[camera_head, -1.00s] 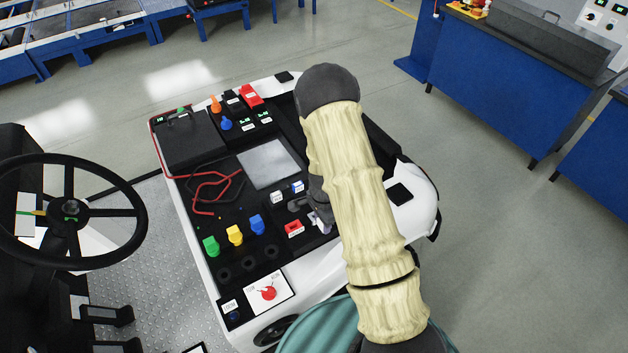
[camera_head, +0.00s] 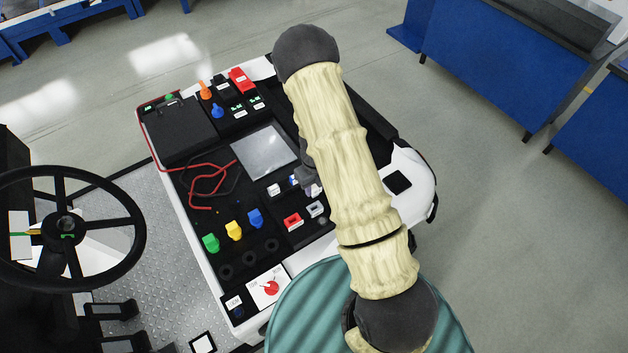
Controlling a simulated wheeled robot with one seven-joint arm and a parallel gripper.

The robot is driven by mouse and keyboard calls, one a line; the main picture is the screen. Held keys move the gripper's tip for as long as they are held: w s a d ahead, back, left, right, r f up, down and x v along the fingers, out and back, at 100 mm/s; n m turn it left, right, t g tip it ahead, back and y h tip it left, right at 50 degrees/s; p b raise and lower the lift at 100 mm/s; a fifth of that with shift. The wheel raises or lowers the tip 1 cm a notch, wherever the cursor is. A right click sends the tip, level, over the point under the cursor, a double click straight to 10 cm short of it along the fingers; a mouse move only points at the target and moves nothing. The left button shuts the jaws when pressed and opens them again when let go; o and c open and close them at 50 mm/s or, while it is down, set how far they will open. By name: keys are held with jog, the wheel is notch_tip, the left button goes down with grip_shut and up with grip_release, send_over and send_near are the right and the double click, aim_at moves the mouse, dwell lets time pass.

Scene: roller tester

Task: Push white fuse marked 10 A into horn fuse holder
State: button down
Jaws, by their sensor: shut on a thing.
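My gripper (camera_head: 309,183) is over the right part of the black panel, partly hidden behind my arm. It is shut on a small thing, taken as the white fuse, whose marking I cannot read. A small white block (camera_head: 274,189) and a blue-and-white block (camera_head: 294,181) sit on the panel just left of the gripper. A red block (camera_head: 292,220) and a grey block (camera_head: 315,208) sit below it. Their labels are too small to read, so I cannot tell which one is the horn fuse holder. Whether the fuse touches a holder is hidden.
Green (camera_head: 211,243), yellow (camera_head: 234,230) and blue (camera_head: 255,218) plugs stand at the panel's lower left. A red cable (camera_head: 205,178) loops on the left. A grey plate (camera_head: 264,151) lies above the gripper. A steering wheel (camera_head: 66,224) is at far left.

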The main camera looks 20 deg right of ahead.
aim_at(315, 196)
jog(key=shift+s, duration=0.1)
jog(key=shift+f+b, duration=0.5)
jog(key=shift+f, duration=0.35)
jog(key=f+b, duration=0.2)
jog(key=shift+w+f, duration=0.2)
jog(key=shift+f, duration=0.15)
jog(key=shift+s+a+f+b, duration=0.2)
jog(key=shift+f+b, duration=0.25)
jog(key=shift+f, duration=0.2)
jog(key=shift+d+f, duration=0.1)
jog(key=shift+d, duration=0.05)
